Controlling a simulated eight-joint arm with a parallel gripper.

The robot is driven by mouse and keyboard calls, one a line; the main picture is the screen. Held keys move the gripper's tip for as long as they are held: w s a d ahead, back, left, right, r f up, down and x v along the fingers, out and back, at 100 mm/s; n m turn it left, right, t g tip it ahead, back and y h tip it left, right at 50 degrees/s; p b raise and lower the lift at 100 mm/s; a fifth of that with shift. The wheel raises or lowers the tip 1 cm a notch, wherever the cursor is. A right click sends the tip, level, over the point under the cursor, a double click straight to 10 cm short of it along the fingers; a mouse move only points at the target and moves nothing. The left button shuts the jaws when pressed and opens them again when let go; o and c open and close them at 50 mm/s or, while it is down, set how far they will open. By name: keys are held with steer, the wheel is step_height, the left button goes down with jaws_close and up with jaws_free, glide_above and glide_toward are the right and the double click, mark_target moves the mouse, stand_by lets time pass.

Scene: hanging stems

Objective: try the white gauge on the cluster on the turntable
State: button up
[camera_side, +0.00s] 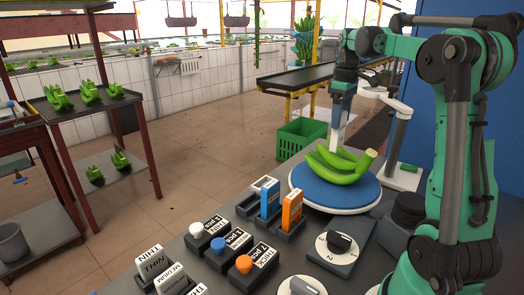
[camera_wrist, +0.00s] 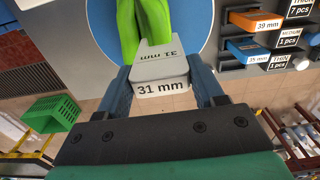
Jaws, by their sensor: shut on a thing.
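My gripper (camera_side: 343,88) is shut on the white gauge (camera_side: 337,130), which is marked 31 mm. The gauge also shows in the wrist view (camera_wrist: 161,70), between my two blue-grey fingers. The green banana cluster (camera_side: 345,168) lies on the blue-topped turntable (camera_side: 325,195). My gripper is above the cluster, and the gauge points down at its left part. In the wrist view green fruit (camera_wrist: 148,25) meets the far end of the gauge. I cannot tell whether the gauge touches or straddles a finger of fruit; its tip is partly hidden.
A blue gauge (camera_side: 270,198) and an orange gauge (camera_side: 291,208) stand in holders left of the turntable, beside an empty-looking holder (camera_side: 250,203). White, blue and orange knobbed buttons are at the front. A dial (camera_side: 338,243) is near my arm. A green crate (camera_side: 301,139) stands behind.

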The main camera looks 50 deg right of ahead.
mark_target(339, 132)
steer(key=shift+f, duration=2.2)
stand_by(1.5)
step_height(339, 132, up, 7)
steer(key=shift+r, duration=0.1)
steer(key=w+a, duration=0.4)
steer(key=a, duration=0.9)
steer(key=w+a, duration=0.4)
steer(key=a, duration=1)
steer(key=shift+f, duration=2.55)
step_height(339, 132, up, 8)
steer(key=shift+r, duration=0.25)
